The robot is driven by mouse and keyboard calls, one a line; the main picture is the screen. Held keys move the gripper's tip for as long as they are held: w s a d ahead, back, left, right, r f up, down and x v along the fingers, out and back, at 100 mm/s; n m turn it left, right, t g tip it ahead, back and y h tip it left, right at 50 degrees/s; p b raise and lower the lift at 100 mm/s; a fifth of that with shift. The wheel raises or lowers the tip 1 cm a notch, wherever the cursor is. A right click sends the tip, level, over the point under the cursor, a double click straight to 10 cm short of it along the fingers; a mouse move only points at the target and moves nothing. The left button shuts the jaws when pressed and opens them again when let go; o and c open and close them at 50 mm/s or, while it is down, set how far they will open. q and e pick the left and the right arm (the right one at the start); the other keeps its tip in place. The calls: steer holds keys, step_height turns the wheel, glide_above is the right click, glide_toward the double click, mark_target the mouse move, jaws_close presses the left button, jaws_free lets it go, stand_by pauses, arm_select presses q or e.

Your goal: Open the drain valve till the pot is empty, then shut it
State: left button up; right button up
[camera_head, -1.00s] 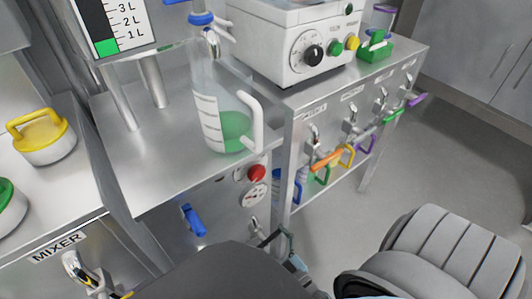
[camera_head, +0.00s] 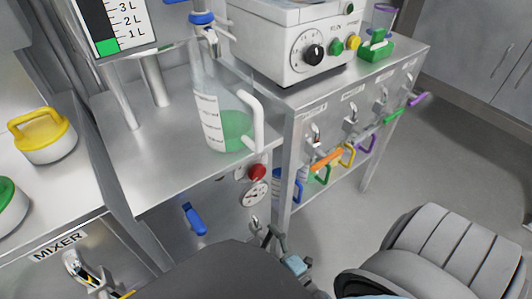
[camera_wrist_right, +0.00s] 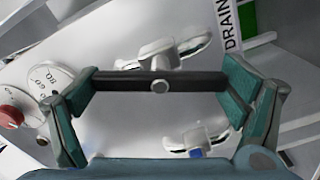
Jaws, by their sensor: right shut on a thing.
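In the right wrist view my right gripper (camera_wrist_right: 158,80) has its teal fingers closed on the two ends of a dark bar handle (camera_wrist_right: 195,84) with a round silver pivot. A "DRAIN" label (camera_wrist_right: 231,25) is beside it. In the head view my right gripper (camera_head: 276,240) is low on the cabinet front, below the pressure dial. The level gauge (camera_head: 119,28) shows green up to about the 1 L mark. A clear jug (camera_head: 208,90) with green liquid (camera_head: 236,128) stands on the steel shelf under a blue-collared spout (camera_head: 203,18). The pot itself is not clearly visible, nor is my left gripper.
A red button (camera_head: 257,172) and a dial (camera_head: 256,193) are above my right gripper. A white machine with a black knob (camera_head: 313,55) stands at the back. Several coloured-handled taps, one orange (camera_head: 325,160), line the bench to the right. Yellow-lidded pot (camera_head: 42,135) stands left.

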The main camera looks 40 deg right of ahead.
steer(key=shift+a+f+n, duration=0.1)
steer(key=shift+n, duration=2.2)
steer(key=o, duration=0.9)
steer(key=s, duration=1.2)
steer(key=shift+a, duration=0.1)
